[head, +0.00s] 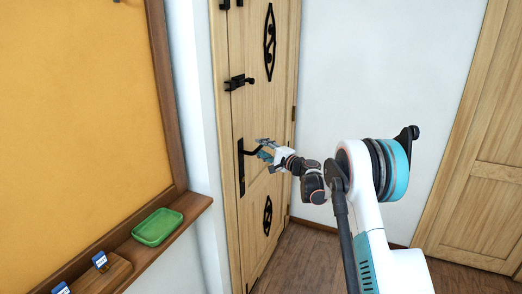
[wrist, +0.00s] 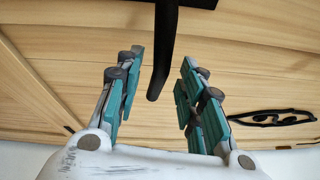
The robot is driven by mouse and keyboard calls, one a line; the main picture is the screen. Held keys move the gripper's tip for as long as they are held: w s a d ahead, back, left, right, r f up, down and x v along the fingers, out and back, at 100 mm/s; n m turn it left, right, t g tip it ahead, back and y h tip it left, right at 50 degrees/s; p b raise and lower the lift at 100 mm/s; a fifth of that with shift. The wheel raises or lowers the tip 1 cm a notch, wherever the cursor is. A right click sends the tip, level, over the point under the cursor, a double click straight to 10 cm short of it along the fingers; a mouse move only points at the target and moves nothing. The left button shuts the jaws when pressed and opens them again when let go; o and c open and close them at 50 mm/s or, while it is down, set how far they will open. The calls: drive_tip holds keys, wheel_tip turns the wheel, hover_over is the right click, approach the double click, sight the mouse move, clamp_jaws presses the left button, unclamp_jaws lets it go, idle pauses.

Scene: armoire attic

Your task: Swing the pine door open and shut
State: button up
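The pine door (head: 262,115) stands left of centre in the head view and looks closed in its frame. It has a black lever handle (head: 243,160) at its left side and black oval ornaments. In the wrist view the black handle bar (wrist: 164,50) hangs down between the two teal-padded fingers, with gaps on both sides. My gripper (head: 265,150) is right at the handle, with its fingers open around the lever. It also shows in the wrist view (wrist: 158,75). The wood of the door (wrist: 240,55) fills the background there.
A black bolt latch (head: 238,82) sits above the handle. A yellow board (head: 75,110) hangs at left over a wooden ledge (head: 190,212) with a green tray (head: 157,227). Another wooden door (head: 490,140) is at right. Wooden floor (head: 310,255) shows below the door.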

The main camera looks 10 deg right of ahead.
drive_tip(key=shift+x, duration=0.8)
drive_tip(key=shift+c, duration=0.6)
clamp_jaws()
drive_tip(key=shift+f, duration=0.1)
drive_tip(key=shift+s+a+f+m+g+h+p, duration=0.1)
drive_tip(key=shift+s+a+f+m+g+p, duration=0.25)
drive_tip(key=shift+f+m, duration=0.55)
drive_tip(key=shift+s+d+f+m+g+h+p, duration=0.1)
drive_tip(key=shift+f+m+g+p, duration=0.3)
drive_tip(key=shift+m, duration=0.85)
drive_tip(key=shift+s+a+f+m+g+h+p, duration=0.1)
drive_tip(key=shift+s+a+f+m+g+p, duration=0.05)
drive_tip(key=shift+f+m+g, duration=0.75)
drive_tip(key=shift+t, duration=0.25)
